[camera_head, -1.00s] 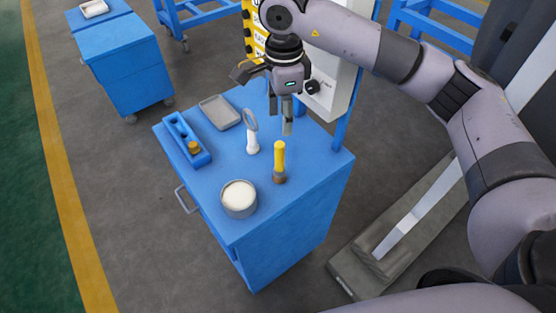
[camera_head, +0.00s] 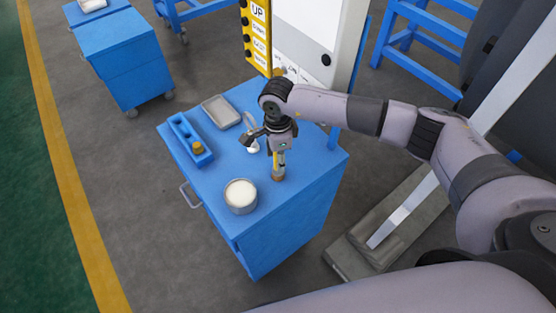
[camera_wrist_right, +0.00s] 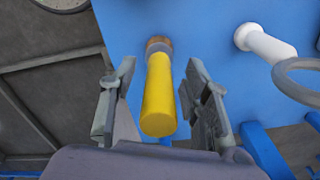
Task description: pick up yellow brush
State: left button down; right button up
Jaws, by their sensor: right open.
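The yellow brush (camera_head: 278,172) stands upright, bristle end down, on the blue cabinet top (camera_head: 300,195); in the head view my gripper hides most of its yellow handle. My right gripper (camera_head: 278,152) is low over it. In the right wrist view the yellow brush (camera_wrist_right: 158,100) lies between the two spread fingers of my right gripper (camera_wrist_right: 160,105). A gap shows on each side of the handle, so the fingers do not appear to touch it. My left gripper is not in view.
A round container with white contents (camera_head: 240,197) stands in front of the brush. A white-handled ring tool (camera_head: 253,146) stands close behind. A blue holder (camera_head: 190,140) and a grey tray (camera_head: 221,112) lie on the left and back of the cabinet top.

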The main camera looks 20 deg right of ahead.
jog(key=shift+f, duration=0.5)
grip_shut()
